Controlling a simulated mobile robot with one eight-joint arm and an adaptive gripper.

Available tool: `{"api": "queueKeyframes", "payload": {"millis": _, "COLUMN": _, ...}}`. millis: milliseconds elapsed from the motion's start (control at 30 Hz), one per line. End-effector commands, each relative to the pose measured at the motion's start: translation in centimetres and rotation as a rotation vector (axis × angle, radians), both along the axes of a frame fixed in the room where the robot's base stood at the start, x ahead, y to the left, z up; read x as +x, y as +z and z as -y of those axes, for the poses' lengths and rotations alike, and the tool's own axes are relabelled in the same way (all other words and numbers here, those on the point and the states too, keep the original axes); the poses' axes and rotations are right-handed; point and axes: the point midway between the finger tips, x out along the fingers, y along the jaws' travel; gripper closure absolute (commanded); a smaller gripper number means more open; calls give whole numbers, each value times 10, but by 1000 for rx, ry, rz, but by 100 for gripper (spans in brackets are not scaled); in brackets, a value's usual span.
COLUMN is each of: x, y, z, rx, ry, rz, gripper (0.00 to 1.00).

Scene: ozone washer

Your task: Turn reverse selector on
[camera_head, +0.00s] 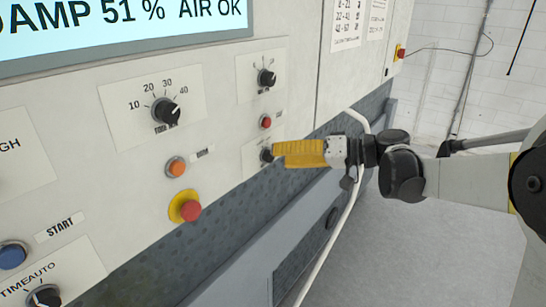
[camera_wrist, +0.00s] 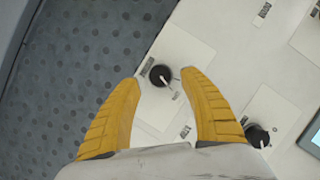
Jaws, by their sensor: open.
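A black rotary knob (camera_head: 266,155), apparently the reverse selector, sits on a pale plate low on the machine's front panel. Its label is too small to read, and my gripper partly covers it in the head view. In the wrist view the knob (camera_wrist: 160,75) shows between my two yellow fingertips, with a gap on each side. My gripper (camera_head: 277,155) is open and empty, pointing at the panel. I cannot tell whether the fingertips reach past the knob's face. The wrist view shows both fingers of my gripper (camera_wrist: 160,82) spread apart.
A red button (camera_head: 265,122) and another black knob (camera_head: 266,78) sit above. To the left are a dial marked 10 to 40 (camera_head: 165,110), an orange button (camera_head: 176,167) and a red button on yellow (camera_head: 188,208). A white pipe (camera_head: 350,205) runs below my gripper.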

Motion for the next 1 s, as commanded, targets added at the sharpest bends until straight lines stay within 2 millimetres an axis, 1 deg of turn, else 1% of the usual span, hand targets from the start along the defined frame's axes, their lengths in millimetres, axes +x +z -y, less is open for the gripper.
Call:
{"api": "queueKeyframes", "payload": {"millis": 33, "x": -3, "y": 3, "z": 13, "rx": 1, "ry": -5, "rz": -1, "gripper": 48}}
{"api": "queueKeyframes", "payload": {"millis": 200, "x": -16, "y": 12, "z": 47, "rx": 0, "ry": -4, "rz": 0, "gripper": 48}}
{"api": "queueKeyframes", "payload": {"millis": 300, "x": -22, "y": 17, "z": 62, "rx": 0, "ry": -3, "rz": 0, "gripper": 48}}
{"api": "queueKeyframes", "payload": {"millis": 400, "x": -26, "y": 20, "z": 73, "rx": 0, "ry": -2, "rz": -1, "gripper": 48}}
{"api": "queueKeyframes", "payload": {"millis": 567, "x": -29, "y": 21, "z": 78, "rx": 0, "ry": 0, "rz": 0, "gripper": 48}}
{"api": "queueKeyframes", "payload": {"millis": 867, "x": -31, "y": 20, "z": 76, "rx": -9, "ry": -2, "rz": -7, "gripper": 48}}
{"api": "queueKeyframes", "payload": {"millis": 967, "x": -44, "y": 11, "z": 69, "rx": -63, "ry": -24, "rz": -49, "gripper": 48}}
{"api": "queueKeyframes", "payload": {"millis": 1000, "x": -54, "y": 4, "z": 65, "rx": -101, "ry": -39, "rz": -75, "gripper": 48}}
